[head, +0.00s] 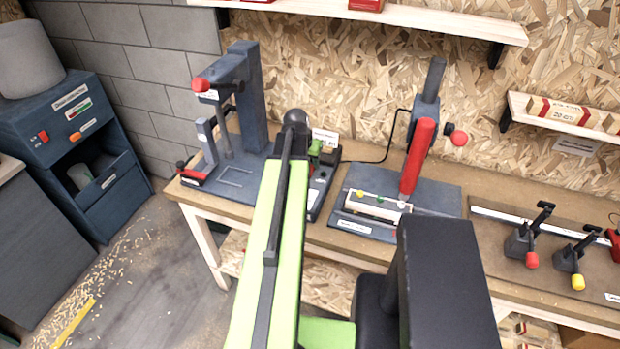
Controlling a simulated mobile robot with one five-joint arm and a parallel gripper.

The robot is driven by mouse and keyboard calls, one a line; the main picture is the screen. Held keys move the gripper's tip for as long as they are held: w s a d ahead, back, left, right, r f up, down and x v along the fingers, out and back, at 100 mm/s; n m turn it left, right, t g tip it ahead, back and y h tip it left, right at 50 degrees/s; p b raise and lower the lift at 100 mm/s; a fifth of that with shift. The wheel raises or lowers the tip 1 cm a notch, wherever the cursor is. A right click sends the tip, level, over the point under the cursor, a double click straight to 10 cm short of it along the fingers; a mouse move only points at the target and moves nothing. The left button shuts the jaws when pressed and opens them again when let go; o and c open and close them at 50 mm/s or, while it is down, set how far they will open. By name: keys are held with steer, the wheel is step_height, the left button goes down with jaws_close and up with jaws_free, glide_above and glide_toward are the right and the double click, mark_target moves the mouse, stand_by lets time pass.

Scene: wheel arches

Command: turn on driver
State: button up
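What looks like the driver is a red cylinder (418,157) on a dark stand (432,80) with a red knob (459,138), standing on the bench right of centre. Its lower end is over a pale block (374,207) with small coloured dots. A black cable runs from the stand left to a small dark box (320,187) with a red spot and a white label. I cannot tell whether the driver is on or off. My green arm reaches up in front of the box and hides part of it. My gripper's fingers are not visible.
A dark press (250,95) with a red knob stands left on the bench. Clamps with red (532,260) and yellow (578,282) tips stand at right. Shelves (420,18) hang on the chipboard wall. A dark cabinet (60,125) stands far left, with chip-strewn floor between.

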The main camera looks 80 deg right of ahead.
mark_target(311, 170)
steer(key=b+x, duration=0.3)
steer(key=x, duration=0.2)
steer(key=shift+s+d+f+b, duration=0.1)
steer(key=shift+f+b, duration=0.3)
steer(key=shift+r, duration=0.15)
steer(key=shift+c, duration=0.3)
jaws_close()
